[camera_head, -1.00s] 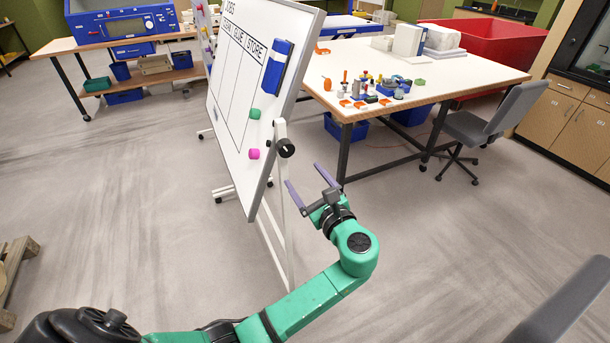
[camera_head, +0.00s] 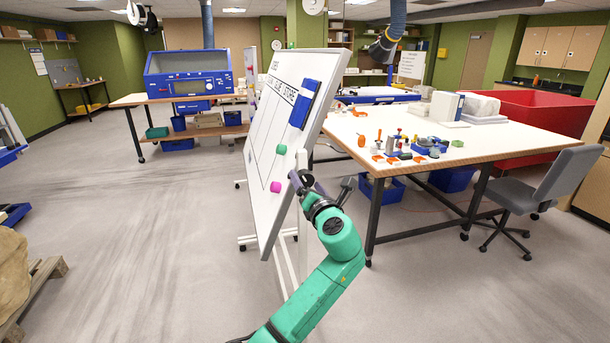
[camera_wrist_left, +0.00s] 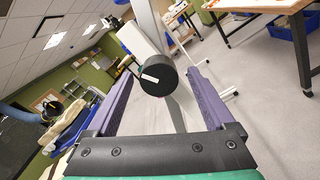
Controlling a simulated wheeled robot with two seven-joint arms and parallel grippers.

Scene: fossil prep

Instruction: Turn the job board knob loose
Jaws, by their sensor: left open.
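The job board (camera_head: 262,165) is a white tilted board on a stand, seen nearly edge-on in the head view. Its knob (camera_wrist_left: 158,76) is a black round cap with a white bar mark, on the stand's white frame. In the left wrist view the knob shows between the two purple fingers, with a gap on each side. My left gripper (camera_head: 317,186) is open and empty at the board's right edge, and largely covers the knob in the head view. I cannot tell how deep the knob sits between the fingers. My right gripper is out of view.
A worktable (camera_head: 470,152) with small tools stands to the right, with a grey chair (camera_head: 545,190) beside it. A blue cabinet (camera_head: 187,75) stands on a bench behind the board. A pallet (camera_head: 35,290) is at the lower left. The floor left of the board is clear.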

